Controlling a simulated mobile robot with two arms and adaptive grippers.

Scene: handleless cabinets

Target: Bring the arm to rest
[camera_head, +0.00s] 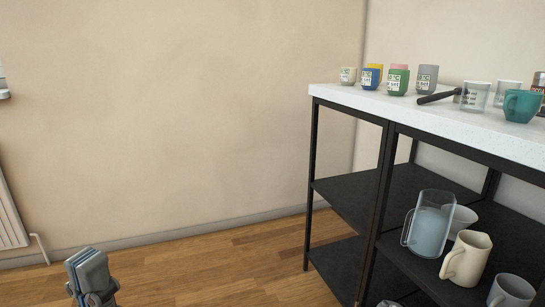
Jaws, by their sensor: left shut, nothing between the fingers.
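My left gripper (91,274) shows at the lower left of the head view, over the wooden floor. Its grey fingers are together with nothing between them. It is well apart from the shelf unit and touches nothing that I can see. Most of its arm is below the frame. My right gripper is not in view.
A black-framed shelf unit with a white top (460,130) stands at the right. Cups and jars, such as a teal mug (522,106), stand on top. A clear pitcher (430,228) and cream jug (466,258) stand lower. A radiator (10,215) is at left. The middle floor (215,268) is clear.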

